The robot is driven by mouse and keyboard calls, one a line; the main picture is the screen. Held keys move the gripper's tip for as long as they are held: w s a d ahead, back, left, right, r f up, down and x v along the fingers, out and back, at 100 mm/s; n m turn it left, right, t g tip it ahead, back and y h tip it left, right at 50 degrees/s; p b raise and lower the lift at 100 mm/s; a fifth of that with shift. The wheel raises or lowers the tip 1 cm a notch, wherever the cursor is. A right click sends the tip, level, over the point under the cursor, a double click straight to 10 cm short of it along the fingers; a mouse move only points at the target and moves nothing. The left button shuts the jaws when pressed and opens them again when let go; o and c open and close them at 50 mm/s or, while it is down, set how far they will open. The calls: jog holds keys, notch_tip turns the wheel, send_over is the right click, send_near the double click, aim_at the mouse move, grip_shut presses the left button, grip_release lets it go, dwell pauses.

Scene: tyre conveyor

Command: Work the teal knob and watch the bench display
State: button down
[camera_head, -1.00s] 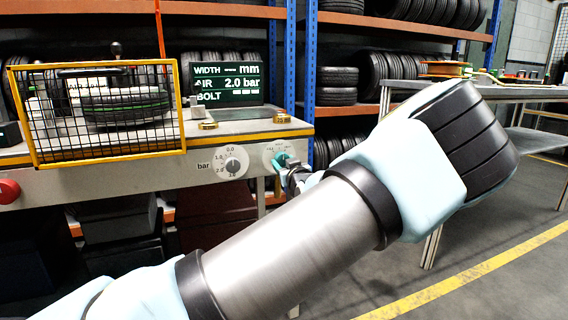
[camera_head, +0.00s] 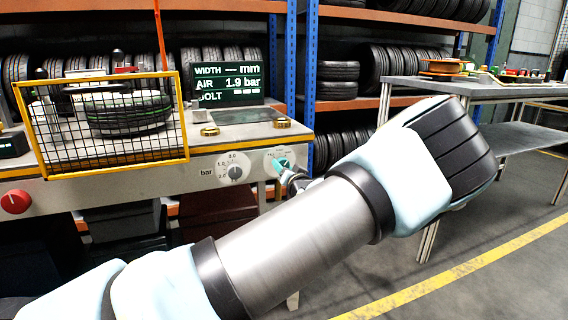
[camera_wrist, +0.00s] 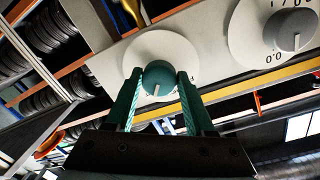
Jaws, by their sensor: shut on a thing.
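The teal knob (camera_wrist: 158,80) sits on a white round dial plate on the bench's front panel. It also shows in the head view (camera_head: 281,164), partly hidden by my gripper. My gripper (camera_wrist: 160,88) is shut on the knob, one finger on each side. The bench display (camera_head: 228,84) is a dark screen with white text. It reads WIDTH with dashes and mm, AIR 1.9 bar, and a BOLT line whose value is too small to read.
A grey bar dial (camera_head: 235,171) is left of the knob. A yellow-framed mesh guard (camera_head: 187,120) stands before a tyre on the bench. A red button (camera_head: 15,201) is at far left. A grey table (camera_head: 440,85) stands at right.

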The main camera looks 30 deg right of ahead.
jog(key=shift+m, duration=0.6)
jog(key=shift+p, duration=0.3)
jog(key=shift+c, duration=1.3)
grip_release()
jog(key=shift+s, duration=0.1)
jog(key=s+a, duration=0.1)
jog(key=s, duration=0.9)
jog(key=shift+s+a+r, duration=0.25)
jog(key=shift+a, duration=0.1)
